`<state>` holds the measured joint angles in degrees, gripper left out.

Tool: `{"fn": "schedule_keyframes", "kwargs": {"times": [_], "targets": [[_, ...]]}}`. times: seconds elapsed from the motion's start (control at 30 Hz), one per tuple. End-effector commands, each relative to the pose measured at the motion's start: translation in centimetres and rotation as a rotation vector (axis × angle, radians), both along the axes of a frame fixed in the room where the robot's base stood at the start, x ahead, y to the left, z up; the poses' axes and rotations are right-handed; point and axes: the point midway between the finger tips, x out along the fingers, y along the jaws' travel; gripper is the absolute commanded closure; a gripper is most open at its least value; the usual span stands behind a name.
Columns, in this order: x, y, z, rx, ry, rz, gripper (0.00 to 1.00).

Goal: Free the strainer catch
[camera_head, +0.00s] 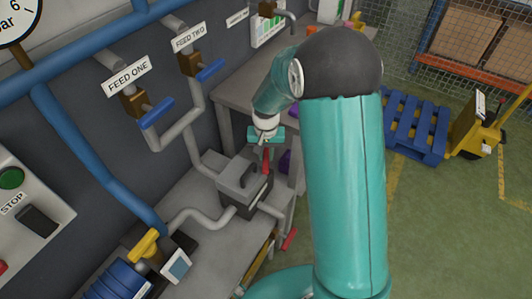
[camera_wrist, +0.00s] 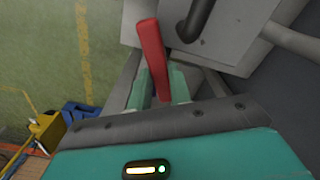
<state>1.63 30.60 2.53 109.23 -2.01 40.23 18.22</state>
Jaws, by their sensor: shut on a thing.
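The strainer is a grey box (camera_head: 240,187) with a dark handle on its lid, on the pipe run above the bench. Its red catch lever (camera_head: 266,160) stands at the box's far right side. My gripper (camera_head: 265,143) is above and beside the box, shut on the red lever. In the wrist view the lever (camera_wrist: 151,48) rises between the two pale green fingers (camera_wrist: 160,84). The strainer box (camera_wrist: 218,38) fills the upper middle there, with its dark handle (camera_wrist: 197,18).
Blue-handled valves labelled FEED ONE (camera_head: 156,111) and FEED TWO (camera_head: 210,70) are on the wall pipes. A yellow valve handle (camera_head: 144,246) is at the lower left. A second bench (camera_head: 232,98) stands behind. Green floor at the right is open, with a blue pallet (camera_head: 415,125) farther back.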

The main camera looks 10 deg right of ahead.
Motion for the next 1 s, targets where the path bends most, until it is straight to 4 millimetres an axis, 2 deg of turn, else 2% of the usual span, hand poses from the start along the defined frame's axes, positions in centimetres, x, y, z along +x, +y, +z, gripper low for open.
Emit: {"fn": "schedule_keyframes", "kwargs": {"times": [0.6,1.0], "targets": [[0.02,-0.03,0.07,0.001,-0.001,0.576,1.0],[0.04,0.03,0.09,0.0,-0.001,0.832,1.0]]}}
